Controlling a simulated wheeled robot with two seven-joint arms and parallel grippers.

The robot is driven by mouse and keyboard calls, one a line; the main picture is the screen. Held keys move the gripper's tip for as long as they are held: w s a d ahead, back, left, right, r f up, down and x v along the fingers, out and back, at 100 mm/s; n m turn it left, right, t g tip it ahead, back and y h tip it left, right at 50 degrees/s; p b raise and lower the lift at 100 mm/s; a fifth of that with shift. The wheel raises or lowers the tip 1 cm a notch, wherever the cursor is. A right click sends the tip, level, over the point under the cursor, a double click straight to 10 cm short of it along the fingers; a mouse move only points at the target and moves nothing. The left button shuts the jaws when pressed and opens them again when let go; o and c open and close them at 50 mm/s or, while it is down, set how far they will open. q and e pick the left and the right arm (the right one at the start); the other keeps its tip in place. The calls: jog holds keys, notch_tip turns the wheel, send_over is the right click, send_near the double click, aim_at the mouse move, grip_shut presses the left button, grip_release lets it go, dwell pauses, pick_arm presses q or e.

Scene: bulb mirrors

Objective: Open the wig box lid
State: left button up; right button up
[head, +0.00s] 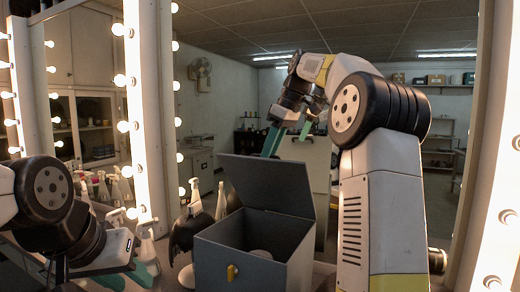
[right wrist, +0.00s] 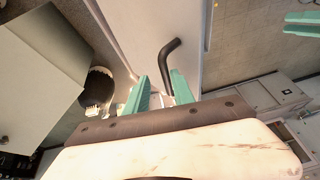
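The grey wig box (head: 240,262) stands in the middle of the head view, with a small yellow latch on its front. Its lid (head: 268,184) is raised and tilted back, so the box is open; a pale rounded thing shows inside. My right gripper (head: 289,135) is above and behind the raised lid, its green fingers spread. My left gripper (head: 130,274) is low at the left, left of the box, with green fingers apart, partly hidden among bottles.
Lit bulb mirror frames (head: 147,110) rise at left and right. A dark bent rod (right wrist: 168,55) shows near the fingers in the right wrist view.

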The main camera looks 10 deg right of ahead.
jog(key=shift+o, duration=0.3)
jog(key=v, duration=0.7)
jog(key=shift+d+r, duration=0.15)
jog(key=shift+r, duration=0.2)
